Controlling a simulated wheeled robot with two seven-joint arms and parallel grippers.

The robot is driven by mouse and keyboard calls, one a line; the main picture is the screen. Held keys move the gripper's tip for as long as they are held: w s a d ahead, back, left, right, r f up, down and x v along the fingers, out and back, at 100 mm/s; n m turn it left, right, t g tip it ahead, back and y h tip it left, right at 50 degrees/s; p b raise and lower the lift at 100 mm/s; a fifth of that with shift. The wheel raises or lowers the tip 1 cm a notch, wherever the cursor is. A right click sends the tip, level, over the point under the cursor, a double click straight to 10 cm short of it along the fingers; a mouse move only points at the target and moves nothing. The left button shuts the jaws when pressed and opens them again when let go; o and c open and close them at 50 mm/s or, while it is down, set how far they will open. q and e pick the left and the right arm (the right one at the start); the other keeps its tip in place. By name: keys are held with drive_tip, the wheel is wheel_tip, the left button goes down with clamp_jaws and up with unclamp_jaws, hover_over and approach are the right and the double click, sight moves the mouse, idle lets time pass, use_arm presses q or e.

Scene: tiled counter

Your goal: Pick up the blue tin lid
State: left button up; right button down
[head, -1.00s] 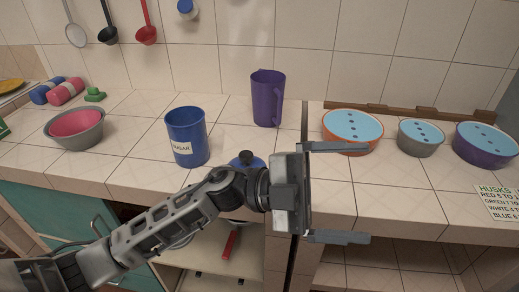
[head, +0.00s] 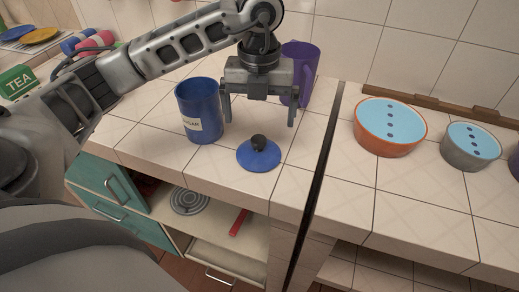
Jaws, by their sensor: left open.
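The blue tin lid (head: 262,158) lies on the tiled counter near its front edge, with a black knob (head: 258,142) on top. The blue sugar tin (head: 198,110) stands open just behind and left of it. My left gripper (head: 258,116) is open and points down. Its two fingers are spread above and behind the lid, with nothing between them. My right gripper does not show.
A purple pitcher (head: 300,72) stands close behind my left gripper. An orange bowl (head: 390,127) and a grey bowl (head: 470,147) stand to the right, past a dark gap in the counter. A green tea box (head: 18,82) is at far left. An open shelf lies below.

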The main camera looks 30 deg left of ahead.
sight(258, 139)
use_arm(q)
wheel_tip(258, 139, down, 10)
drive_tip(key=shift+a+r+p, duration=0.1)
drive_tip(key=shift+r+p, duration=0.15)
drive_tip(key=shift+p, duration=0.5)
drive_tip(key=c, duration=0.7)
